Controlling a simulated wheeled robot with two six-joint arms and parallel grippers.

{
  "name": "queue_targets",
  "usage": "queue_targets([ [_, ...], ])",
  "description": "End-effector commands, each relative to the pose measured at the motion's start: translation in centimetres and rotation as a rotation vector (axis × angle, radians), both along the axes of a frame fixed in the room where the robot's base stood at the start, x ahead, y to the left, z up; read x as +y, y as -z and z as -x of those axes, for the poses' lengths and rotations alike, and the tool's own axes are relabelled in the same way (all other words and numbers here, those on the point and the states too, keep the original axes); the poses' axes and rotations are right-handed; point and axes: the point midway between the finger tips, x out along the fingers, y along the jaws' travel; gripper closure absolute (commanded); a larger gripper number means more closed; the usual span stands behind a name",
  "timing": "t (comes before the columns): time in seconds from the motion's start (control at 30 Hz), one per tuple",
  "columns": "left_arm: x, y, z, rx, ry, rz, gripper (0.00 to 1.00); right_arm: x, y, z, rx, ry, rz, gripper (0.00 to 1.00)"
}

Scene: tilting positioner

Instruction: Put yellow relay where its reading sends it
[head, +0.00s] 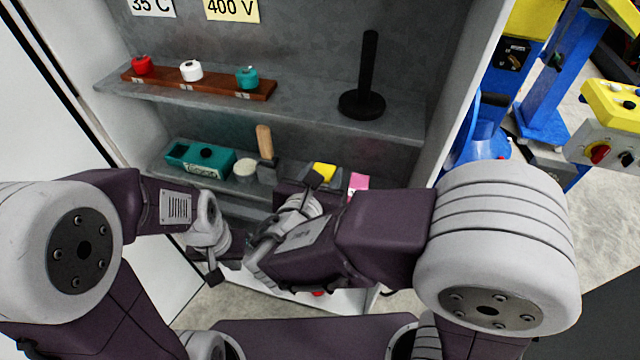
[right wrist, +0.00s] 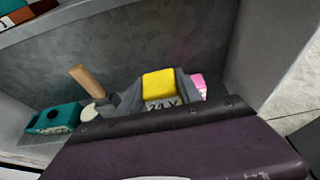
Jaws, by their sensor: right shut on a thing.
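The yellow relay (head: 324,171) is at the lower shelf in the head view, partly hidden by my right gripper (head: 314,182). In the right wrist view the relay (right wrist: 158,84) sits between two grey fingers, with my right gripper shut on it. Its pale face carries a label that seems to read 24 V (right wrist: 160,105). I cannot tell whether it touches the shelf. My left gripper (head: 214,276) hangs low at the left, away from the relay, and its jaws are not clear.
Signs read 35 C (head: 152,7) and 400 V (head: 232,9). The upper shelf (head: 310,105) holds a wooden rack (head: 215,87) with red, white and teal knobs, and a black post (head: 368,75). A teal box (head: 200,158), wooden-handled tool (head: 265,140) and pink item (head: 359,182) stand lower.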

Motion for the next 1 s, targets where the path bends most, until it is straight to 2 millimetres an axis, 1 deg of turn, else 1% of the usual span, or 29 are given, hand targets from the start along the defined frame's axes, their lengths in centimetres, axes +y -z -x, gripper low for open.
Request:
queue_targets([
  [0.03,0.0,0.6,0.0,0.000,0.000,0.000,1.00,0.1,1.3,-1.4,0.002,0.009,0.005,1.00],
  [0.2,0.0,1.3,0.0,0.000,0.000,0.000,1.00,1.4,4.1,-6.0,0.002,0.006,0.004,1.00],
  [0.3,0.0,1.4,0.0,0.000,0.000,0.000,1.00,2.0,5.2,-8.0,0.002,0.004,0.003,1.00],
  [0.4,0.0,1.4,0.0,0.000,0.000,0.000,1.00,2.4,5.8,-9.2,0.001,0.002,0.002,1.00],
  [0.57,0.0,1.5,0.0,0.000,0.000,0.000,1.00,2.5,6.2,-9.6,0.000,0.001,0.001,1.00],
  [0.7,0.0,2.3,0.0,0.000,0.000,0.000,1.00,2.5,8.8,-9.5,0.004,0.001,0.006,1.00],
  [0.8,0.0,2.5,0.0,0.000,0.000,0.000,1.00,2.5,9.9,-9.5,0.002,0.000,0.004,1.00],
  [1.0,0.0,2.4,0.0,0.000,0.000,0.000,1.00,2.5,10.0,-9.5,0.000,0.001,0.000,1.00],
])
